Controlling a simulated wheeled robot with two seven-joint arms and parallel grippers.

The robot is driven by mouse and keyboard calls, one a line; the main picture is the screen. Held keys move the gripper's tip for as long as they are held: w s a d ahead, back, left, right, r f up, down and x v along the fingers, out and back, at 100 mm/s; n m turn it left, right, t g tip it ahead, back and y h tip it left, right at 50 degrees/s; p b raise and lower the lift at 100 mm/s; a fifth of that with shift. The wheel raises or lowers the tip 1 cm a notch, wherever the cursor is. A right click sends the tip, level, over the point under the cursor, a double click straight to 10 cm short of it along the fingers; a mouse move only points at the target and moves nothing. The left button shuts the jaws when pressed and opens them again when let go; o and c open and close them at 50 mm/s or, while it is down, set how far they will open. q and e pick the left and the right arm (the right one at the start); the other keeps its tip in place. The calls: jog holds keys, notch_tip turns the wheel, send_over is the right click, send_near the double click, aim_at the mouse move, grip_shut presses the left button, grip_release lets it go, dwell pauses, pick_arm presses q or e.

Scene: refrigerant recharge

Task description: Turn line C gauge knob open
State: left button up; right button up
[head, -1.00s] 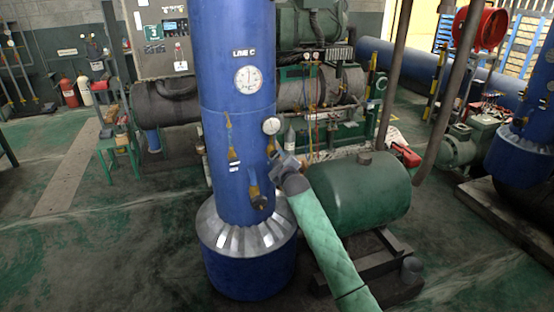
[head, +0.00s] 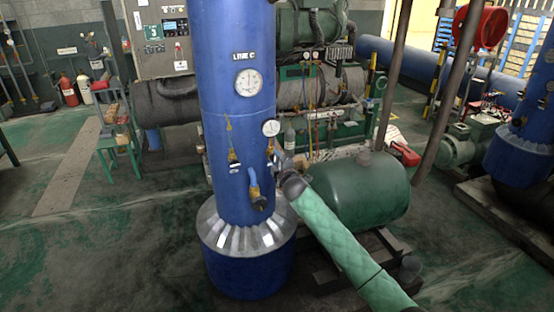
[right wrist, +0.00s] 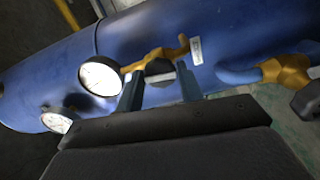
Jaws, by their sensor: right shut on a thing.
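The blue line C column (head: 232,130) stands upright in the head view, with a "LINE C" label and a large dial (head: 248,82). A smaller round gauge (head: 271,128) sits on its right side, and also shows in the right wrist view (right wrist: 100,76). Beside it is a brass valve (right wrist: 148,61) with a dark round knob (right wrist: 161,72). My right gripper (head: 279,161) is at this valve just below the small gauge. In the right wrist view its two fingers (right wrist: 160,88) are shut on the knob, one on each side. My left gripper is out of view.
A lower brass valve with a blue hose (head: 255,190) projects from the column below my gripper. A green tank (head: 360,190) stands close to the right, beneath my right arm. Pipes and compressor machinery fill the back. The floor at left is open.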

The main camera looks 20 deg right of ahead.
jog(key=o, duration=1)
jog(key=shift+r, duration=0.15)
jog(key=shift+c, duration=0.2)
jog(key=shift+s, duration=0.1)
jog(key=shift+s+p, duration=0.6)
jog(key=shift+s, duration=1.35)
jog(key=s, duration=0.3)
jog(key=shift+d+p, duration=0.1)
jog(key=shift+p, duration=0.2)
